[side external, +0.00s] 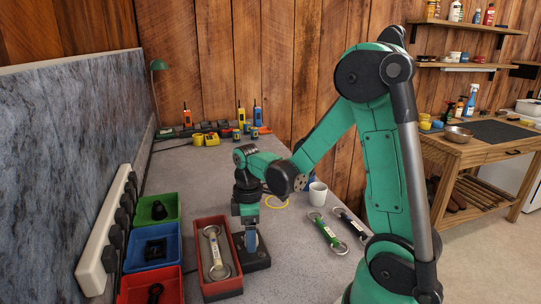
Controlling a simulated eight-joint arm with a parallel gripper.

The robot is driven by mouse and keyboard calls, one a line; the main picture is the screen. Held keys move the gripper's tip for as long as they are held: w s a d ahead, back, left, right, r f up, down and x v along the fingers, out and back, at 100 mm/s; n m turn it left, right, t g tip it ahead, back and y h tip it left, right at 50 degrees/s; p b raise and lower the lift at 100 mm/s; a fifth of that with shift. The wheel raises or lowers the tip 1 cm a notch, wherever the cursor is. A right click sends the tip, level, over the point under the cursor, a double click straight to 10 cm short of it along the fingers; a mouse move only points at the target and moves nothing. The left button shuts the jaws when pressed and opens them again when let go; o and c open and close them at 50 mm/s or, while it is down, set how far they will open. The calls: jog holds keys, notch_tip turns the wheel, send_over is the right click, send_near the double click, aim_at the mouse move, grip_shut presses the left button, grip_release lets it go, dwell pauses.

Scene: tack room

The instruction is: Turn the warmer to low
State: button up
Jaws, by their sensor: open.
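A low dark box (262,262) sits on the bench just right of a red tray. It may be the warmer, but I cannot make out a dial or setting marks. My gripper (250,243) points down at this box from above, with a blue upright part at its lower end. I cannot tell whether that blue part is a finger or a knob on the box. My gripper is open; its fingertips are small here, and whether they touch anything is unclear.
The red tray (222,293) holds a metal bar with ringed ends. Green (172,201), blue (176,231) and red bins line the left. A white mug (318,194) and two ringed bars (326,232) lie to the right. Radios and yellow items stand at the back.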

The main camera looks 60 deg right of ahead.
jog(key=shift+f, duration=0.25)
grip_shut()
jog(key=shift+m, duration=0.4)
jog(key=m, duration=1.1)
jog(key=shift+t, duration=0.3)
